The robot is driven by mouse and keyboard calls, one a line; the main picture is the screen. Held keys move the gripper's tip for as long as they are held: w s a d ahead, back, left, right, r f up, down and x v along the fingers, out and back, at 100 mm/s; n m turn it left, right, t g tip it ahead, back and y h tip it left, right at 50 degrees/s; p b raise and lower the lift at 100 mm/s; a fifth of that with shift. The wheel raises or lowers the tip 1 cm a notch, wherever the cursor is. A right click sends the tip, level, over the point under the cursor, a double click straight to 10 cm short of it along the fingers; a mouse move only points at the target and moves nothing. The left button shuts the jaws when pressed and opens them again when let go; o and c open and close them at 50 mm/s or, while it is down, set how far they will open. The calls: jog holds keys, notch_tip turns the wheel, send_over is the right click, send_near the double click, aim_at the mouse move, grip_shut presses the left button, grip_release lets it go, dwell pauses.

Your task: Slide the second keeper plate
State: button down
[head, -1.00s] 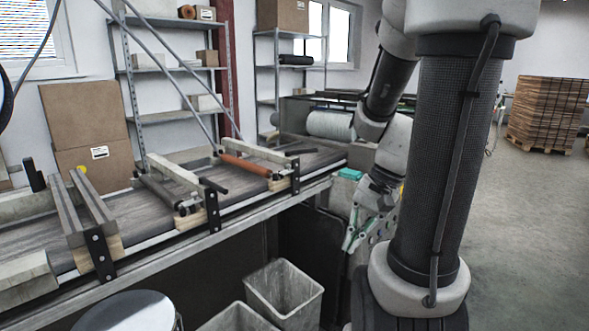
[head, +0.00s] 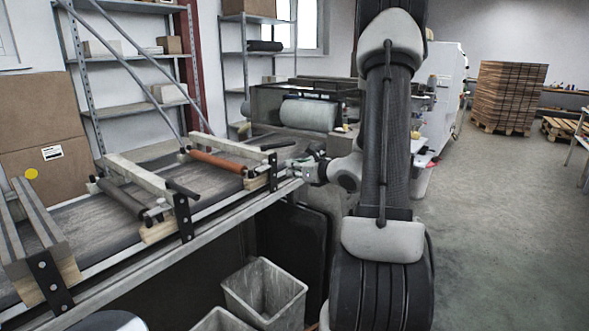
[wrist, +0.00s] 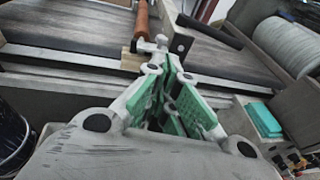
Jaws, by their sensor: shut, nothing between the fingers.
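Three black keeper plates with holes stand along the near side of the conveyor in the head view: a near one (head: 48,281), a middle one (head: 183,216) and a far one (head: 272,171). I cannot tell which is counted as second. My gripper (head: 293,169) is shut and empty, just right of the far plate. In the wrist view, my gripper (wrist: 166,66) has green finger pads and points at the far plate (wrist: 181,41), close to its lower end. I cannot tell whether they touch.
The conveyor belt (head: 72,222) carries an orange-brown roller (head: 218,161) and pale crossbars. Wooden blocks sit by the plates. A grey bin (head: 265,293) stands below the belt. A large pale roll (head: 308,114) lies beyond. Floor at right is open.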

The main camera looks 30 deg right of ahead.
aim_at(266, 163)
jog(key=x, duration=1)
jog(key=shift+s, duration=0.1)
jog(key=w, duration=0.1)
jog(key=w+a, duration=0.1)
jog(key=w, duration=0.1)
jog(key=shift+w+a, duration=0.1)
jog(key=shift+a, duration=0.05)
jog(key=shift+w, duration=0.15)
jog(key=shift+r, duration=0.1)
